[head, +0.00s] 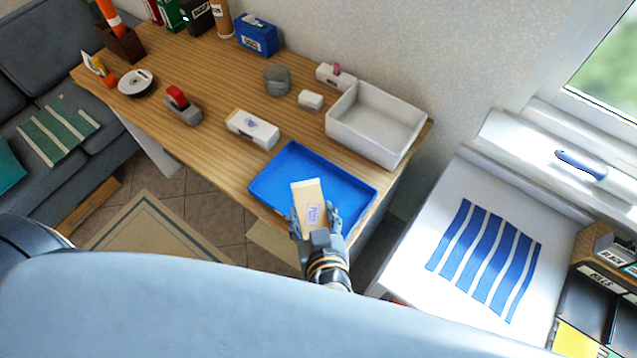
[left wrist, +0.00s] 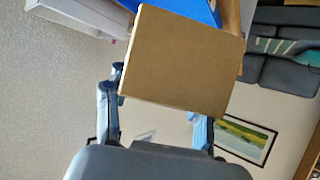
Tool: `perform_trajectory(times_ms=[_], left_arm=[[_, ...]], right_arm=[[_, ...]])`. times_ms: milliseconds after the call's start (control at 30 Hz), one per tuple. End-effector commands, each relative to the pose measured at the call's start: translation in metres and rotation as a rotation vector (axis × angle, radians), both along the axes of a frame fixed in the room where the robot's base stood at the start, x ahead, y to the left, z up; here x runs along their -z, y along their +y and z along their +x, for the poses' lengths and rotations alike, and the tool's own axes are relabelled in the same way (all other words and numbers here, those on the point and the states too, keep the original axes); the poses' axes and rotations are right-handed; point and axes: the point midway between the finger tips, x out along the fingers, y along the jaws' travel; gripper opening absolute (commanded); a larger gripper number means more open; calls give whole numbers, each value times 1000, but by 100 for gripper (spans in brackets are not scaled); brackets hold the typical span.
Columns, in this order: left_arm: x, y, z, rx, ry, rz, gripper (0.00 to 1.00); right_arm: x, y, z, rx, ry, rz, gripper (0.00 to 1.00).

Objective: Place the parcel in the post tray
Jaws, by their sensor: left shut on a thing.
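The parcel (head: 308,193) is a tan box with a blue printed mark on its pale face. My left gripper (head: 316,222) is shut on it, one finger on each side. The parcel is in front of the near part of a shallow blue tray (head: 268,184) on the desk; I see no label on the tray. In the left wrist view the parcel (left wrist: 185,60) shows a plain brown face beyond the fingers (left wrist: 155,118), and hides much of the blue tray (left wrist: 198,10). My right gripper is not in view.
A deep, empty white tray (head: 345,127) stands at the desk's right end. A white box (head: 252,128), a red-topped dispenser (head: 182,105) and a grey pot (head: 277,80) stand behind the blue tray. A white surface with a blue-striped cloth (head: 485,252) is at right.

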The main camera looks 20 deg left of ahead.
Motion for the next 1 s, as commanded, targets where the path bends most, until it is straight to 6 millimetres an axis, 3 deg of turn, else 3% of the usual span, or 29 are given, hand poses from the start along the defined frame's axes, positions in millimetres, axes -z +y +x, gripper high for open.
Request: perform_trajectory(times_ms=[133, 267, 633, 700, 800, 1000], left_arm=[[-9, -24, -18, 42, 2, 1, 17], [-6, -29, -14, 53, -4, 3, 17], [34, -23, 72, 52, -8, 4, 17], [54, -22, 82, 54, -4, 5, 17], [70, -21, 96, 54, -3, 5, 17], [81, -20, 109, 53, -2, 3, 17]], right_arm=[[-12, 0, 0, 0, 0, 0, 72], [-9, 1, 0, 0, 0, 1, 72], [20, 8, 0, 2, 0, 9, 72], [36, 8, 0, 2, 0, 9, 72], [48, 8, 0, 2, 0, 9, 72], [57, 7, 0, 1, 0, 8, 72]])
